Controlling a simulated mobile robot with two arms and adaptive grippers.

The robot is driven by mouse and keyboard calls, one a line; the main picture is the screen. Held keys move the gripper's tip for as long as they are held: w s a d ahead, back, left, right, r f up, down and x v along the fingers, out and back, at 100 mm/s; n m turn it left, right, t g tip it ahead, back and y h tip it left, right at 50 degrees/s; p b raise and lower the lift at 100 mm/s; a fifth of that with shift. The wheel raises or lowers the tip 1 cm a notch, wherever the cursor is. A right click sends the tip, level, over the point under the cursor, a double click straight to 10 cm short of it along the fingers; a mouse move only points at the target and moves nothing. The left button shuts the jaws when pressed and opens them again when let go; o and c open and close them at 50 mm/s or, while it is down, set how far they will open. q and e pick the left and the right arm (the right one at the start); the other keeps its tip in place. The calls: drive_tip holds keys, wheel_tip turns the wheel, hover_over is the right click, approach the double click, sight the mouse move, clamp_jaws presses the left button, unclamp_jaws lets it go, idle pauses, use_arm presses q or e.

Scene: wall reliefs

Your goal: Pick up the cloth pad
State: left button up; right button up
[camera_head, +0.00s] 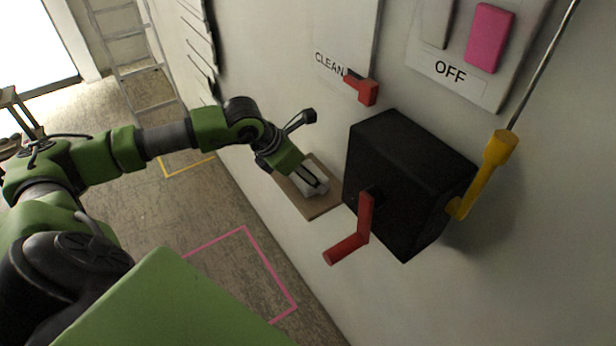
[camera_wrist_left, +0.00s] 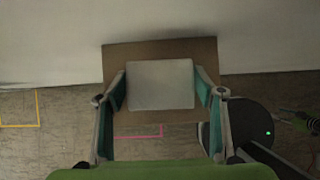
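The cloth pad (camera_head: 311,191) is a pale, flat square on a small brown shelf (camera_head: 322,208) that juts from the wall. In the left wrist view the pad (camera_wrist_left: 160,85) lies flat on the brown shelf (camera_wrist_left: 160,50). My left gripper (camera_head: 318,183) points down at the pad. In the left wrist view the gripper (camera_wrist_left: 161,85) is open, with one finger on each side of the pad and a narrow gap at each side. In the head view the fingers hide part of the pad. My right gripper is in neither view.
Right of the shelf, a black box (camera_head: 400,180) with a red crank (camera_head: 362,230) and a yellow lever (camera_head: 485,175) sticks out from the wall. A red switch (camera_head: 363,88) sits above it. A ladder (camera_head: 135,55) stands at the back. The floor has pink lines (camera_head: 262,262).

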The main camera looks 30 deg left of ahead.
sight(315, 170)
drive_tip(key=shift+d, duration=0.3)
use_arm(q)
drive_tip(key=shift+r, duration=0.1)
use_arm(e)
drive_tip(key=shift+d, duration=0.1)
use_arm(q)
drive_tip(key=shift+r, duration=0.25)
wheel_tip(315, 170, up, 2)
drive_tip(key=shift+r+b, duration=0.15)
drive_tip(key=shift+b, duration=0.2)
drive_tip(key=s+a+r+b, duration=0.6)
drive_tip(key=s+a+r, duration=0.3)
drive_tip(key=s+r, duration=0.1)
drive_tip(key=shift+s, duration=0.3)
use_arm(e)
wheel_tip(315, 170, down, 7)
use_arm(q)
drive_tip(key=shift+a, duration=0.1)
